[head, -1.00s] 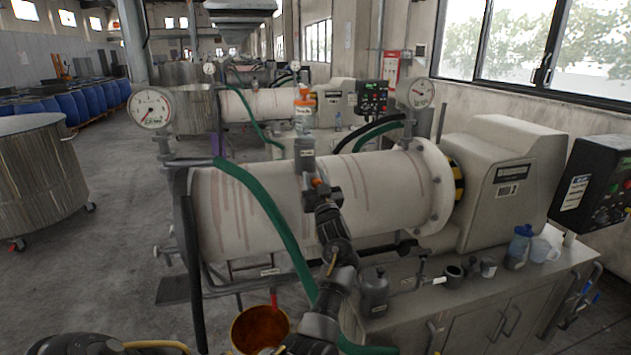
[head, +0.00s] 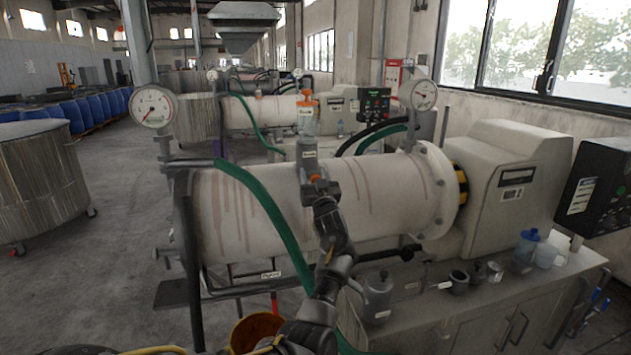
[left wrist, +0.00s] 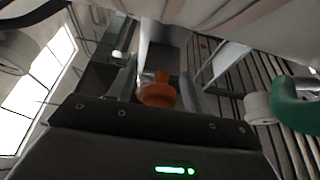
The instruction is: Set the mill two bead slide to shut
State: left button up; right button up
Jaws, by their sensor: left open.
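A grey slide housing (head: 309,158) with a small label stands on top of the near pale mill drum (head: 250,215). A bottle with an orange cap (head: 305,115) rises above it. An orange knob (head: 315,179) shows at the front of the housing. My left gripper (head: 319,188) is open at the knob, its fingers on either side. In the left wrist view the orange knob (left wrist: 158,92) lies between the fingers; whether they touch it I cannot tell. The slide plate itself is mostly hidden and the label is too small to read. My right gripper is not in view.
A green hose (head: 262,200) crosses the drum just left of my arm. Gauges (head: 152,107) stand at the drum's ends. A bench (head: 430,325) with a grey can (head: 377,297) and cups is at the right. Floor at left is open.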

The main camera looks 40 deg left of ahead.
pick_arm(q)
jog(key=b+v, duration=0.3)
jog(key=v, duration=0.7)
jog(key=shift+d+b, duration=0.25)
jog(key=shift+b, duration=0.15)
jog(key=shift+s+f, duration=0.1)
jog(key=shift+s, duration=0.05)
